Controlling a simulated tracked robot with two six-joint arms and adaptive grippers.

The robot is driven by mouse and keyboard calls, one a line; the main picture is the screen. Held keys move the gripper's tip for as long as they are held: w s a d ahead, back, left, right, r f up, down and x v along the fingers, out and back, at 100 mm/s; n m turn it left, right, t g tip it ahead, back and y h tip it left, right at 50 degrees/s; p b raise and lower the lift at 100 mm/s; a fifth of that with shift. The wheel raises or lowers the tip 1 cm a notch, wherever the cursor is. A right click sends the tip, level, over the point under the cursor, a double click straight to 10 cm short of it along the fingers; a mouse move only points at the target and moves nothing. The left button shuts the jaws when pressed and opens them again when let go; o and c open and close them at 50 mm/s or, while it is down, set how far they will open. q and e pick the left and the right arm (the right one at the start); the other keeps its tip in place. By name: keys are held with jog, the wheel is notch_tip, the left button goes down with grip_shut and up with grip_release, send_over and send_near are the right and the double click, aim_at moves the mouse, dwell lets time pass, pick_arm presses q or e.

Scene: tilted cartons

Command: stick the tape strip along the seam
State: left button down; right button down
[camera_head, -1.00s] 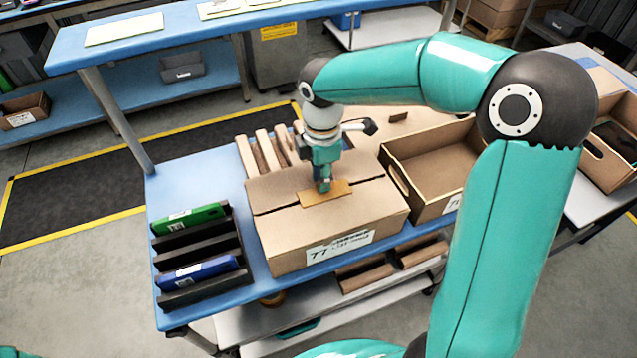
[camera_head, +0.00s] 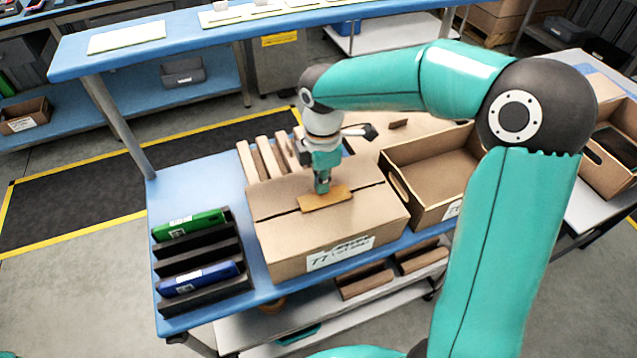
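The tape strip (camera_head: 326,199) is a short tan-orange piece lying on top of the closed carton (camera_head: 285,262), across the middle of its lid seam. The seam (camera_head: 279,213) shows as a dark line on both sides of the strip. My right gripper (camera_head: 322,189) points down, its fingertips at the back edge of the strip. The fingers look close together, but whether they are open, shut or touching the strip is unclear. My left gripper is not in view.
A black rack (camera_head: 199,262) with a green box and a blue box stands left of the carton on the blue bench (camera_head: 178,190). An open carton (camera_head: 435,170) stands close on the right. Several upright cardboard pieces (camera_head: 258,160) stand behind.

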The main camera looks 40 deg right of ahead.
jog(key=shift+r+p, duration=2.75)
jog(key=shift+r, duration=0.6)
jog(key=shift+f, duration=0.25)
jog(key=shift+s+a+f+b, duration=0.1)
jog(key=shift+f+b, duration=2.4)
jog(key=shift+f, duration=0.7)
jog(key=shift+f, duration=0.15)
jog(key=c, duration=1.2)
grip_release()
jog(key=shift+c, duration=0.2)
